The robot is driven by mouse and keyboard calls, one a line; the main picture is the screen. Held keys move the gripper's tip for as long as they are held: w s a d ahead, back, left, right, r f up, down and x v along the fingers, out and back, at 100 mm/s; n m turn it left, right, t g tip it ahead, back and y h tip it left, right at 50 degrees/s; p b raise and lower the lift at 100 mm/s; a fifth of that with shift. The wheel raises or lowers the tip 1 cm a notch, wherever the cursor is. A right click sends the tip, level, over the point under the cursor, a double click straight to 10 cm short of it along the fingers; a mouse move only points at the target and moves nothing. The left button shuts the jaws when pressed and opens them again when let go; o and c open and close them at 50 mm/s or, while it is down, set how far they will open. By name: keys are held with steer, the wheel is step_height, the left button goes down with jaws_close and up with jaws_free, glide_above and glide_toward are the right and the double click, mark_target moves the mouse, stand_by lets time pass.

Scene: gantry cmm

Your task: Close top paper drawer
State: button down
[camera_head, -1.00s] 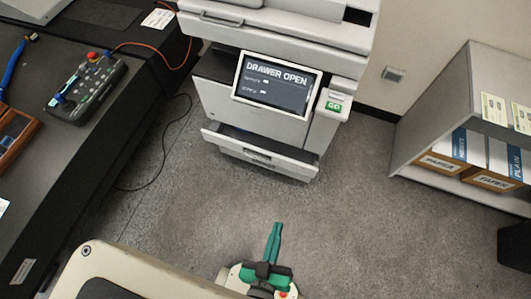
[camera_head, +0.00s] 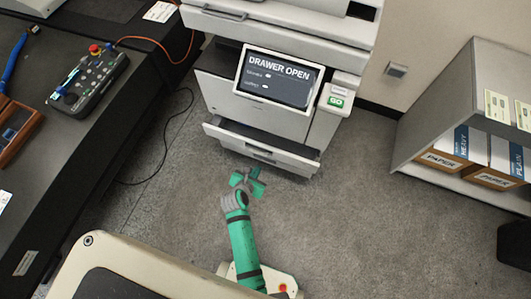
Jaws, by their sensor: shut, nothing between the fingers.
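The white copier (camera_head: 250,104) stands at the top centre, and its tilted screen (camera_head: 276,77) reads "DRAWER OPEN". A paper drawer (camera_head: 262,153) juts out from the copier's front below the screen, with a dark gap above its white front panel. A handle recess shows in the middle of that panel. My gripper (camera_head: 250,177) is shut and empty, at the end of my green arm. In the picture it is just below the drawer front, and a small strip of floor shows between them. The exact distance in depth is hard to tell.
A dark bench (camera_head: 105,115) with a control pendant (camera_head: 90,82) runs along the left. A grey shelf (camera_head: 460,95) with paper boxes (camera_head: 443,160) stands at the right. A black cable (camera_head: 160,150) lies on the floor at the left. The floor (camera_head: 350,220) right of my arm is clear.

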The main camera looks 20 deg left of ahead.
steer(key=w+f+n, duration=0.1)
steer(key=w+f, duration=0.6)
steer(key=w, duration=0.5)
steer(key=shift+a, duration=0.15)
